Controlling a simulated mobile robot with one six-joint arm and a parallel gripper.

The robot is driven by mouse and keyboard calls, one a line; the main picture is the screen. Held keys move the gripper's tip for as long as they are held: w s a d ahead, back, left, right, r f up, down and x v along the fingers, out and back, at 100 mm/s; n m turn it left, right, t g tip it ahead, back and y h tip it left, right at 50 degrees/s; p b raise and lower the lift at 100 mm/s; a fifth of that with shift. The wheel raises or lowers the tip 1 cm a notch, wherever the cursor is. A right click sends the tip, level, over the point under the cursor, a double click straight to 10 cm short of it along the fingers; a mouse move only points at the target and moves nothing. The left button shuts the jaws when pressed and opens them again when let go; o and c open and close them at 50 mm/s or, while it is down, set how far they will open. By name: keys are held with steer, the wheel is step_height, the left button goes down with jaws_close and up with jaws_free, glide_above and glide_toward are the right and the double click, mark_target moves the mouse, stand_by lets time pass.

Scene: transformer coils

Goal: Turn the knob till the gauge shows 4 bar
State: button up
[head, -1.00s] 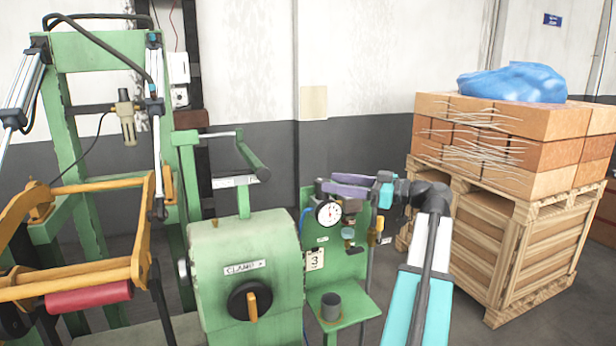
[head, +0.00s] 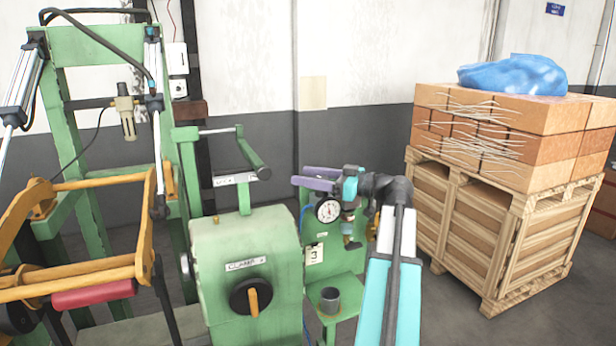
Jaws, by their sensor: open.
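The round white gauge (head: 328,210) with a dark rim is on the green panel (head: 333,258) right of the clamp machine. Its needle is too small to read. A regulator with a bowl (head: 348,228) is right of the gauge, partly behind my arm. I cannot make out its knob, which my gripper may hide. My gripper (head: 299,176) has two purple fingers, apart and empty, pointing left just above the gauge. I cannot tell whether they touch anything. A black knob with an orange pointer (head: 252,296) is on the green clamp machine (head: 230,232).
A grey cup (head: 330,300) stands on a green shelf below the gauge. A lever with a green handle (head: 253,158) rises left of my gripper. A wooden crate (head: 470,235) with bricks stands at the right. Bare floor shows between crate and panel.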

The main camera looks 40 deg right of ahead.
steer(key=shift+c, duration=0.3)
steer(key=c, duration=1)
steer(key=m+h+b, duration=0.1)
steer(key=b, duration=0.2)
steer(key=shift+d+f+t, duration=0.1)
steer(key=shift+f+t, duration=0.05)
steer(key=shift+t, duration=0.15)
steer(key=h+b, duration=0.1)
steer(key=m+h+b, duration=0.1)
steer(key=b, duration=0.1)
steer(key=shift+w+d+m+t+h, duration=0.15)
steer(key=shift+d+m+t+h, duration=0.15)
steer(key=shift+h, duration=0.1)
steer(key=shift+d+r+m+h+b, duration=0.1)
steer(key=shift+r+m+h+b, duration=0.15)
steer(key=shift+h+b, duration=0.3)
steer(key=o, duration=1.1)
steer(key=shift+c, duration=0.2)
